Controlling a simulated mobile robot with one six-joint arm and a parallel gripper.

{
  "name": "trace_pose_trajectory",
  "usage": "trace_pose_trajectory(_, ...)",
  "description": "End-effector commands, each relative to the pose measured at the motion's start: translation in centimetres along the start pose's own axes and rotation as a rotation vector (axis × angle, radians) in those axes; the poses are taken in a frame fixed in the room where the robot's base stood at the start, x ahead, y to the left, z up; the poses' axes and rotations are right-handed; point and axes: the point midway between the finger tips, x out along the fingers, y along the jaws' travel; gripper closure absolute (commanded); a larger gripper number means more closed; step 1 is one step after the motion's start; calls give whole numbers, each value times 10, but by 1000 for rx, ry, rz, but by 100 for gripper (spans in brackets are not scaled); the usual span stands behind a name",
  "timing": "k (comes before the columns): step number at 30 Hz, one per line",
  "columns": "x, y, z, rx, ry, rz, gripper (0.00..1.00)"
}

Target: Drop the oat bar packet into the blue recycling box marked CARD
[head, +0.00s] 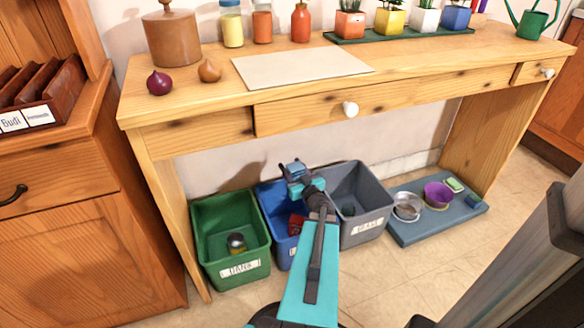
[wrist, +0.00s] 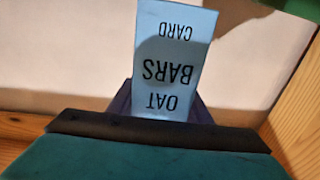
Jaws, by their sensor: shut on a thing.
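The oat bar packet (wrist: 172,50) is pale blue with dark print, OAT BARS and CARD, upside down in the wrist view. My gripper (head: 294,170) is shut on it; in the head view I cannot clearly tell the packet apart from the jaws. The blue box (head: 268,205) stands on the floor under the table, between a green box and a grey box. My gripper appears above its back part in the head view; the height is hard to judge. My arm hides much of the blue box and most of its label. Something red (head: 297,224) shows inside it.
The green box (head: 204,218) holds a small jar (head: 236,243). The grey box (head: 371,205) has a dark item inside. A blue-grey mat (head: 462,216) with bowls lies to the right. The wooden table (head: 200,92) overhangs the boxes, with its drawer front (head: 400,98) near my arm.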

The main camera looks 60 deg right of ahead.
Motion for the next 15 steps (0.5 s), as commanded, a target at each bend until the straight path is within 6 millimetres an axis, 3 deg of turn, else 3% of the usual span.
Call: trace_pose_trajectory(15,0,1,28,0,0,1,76)
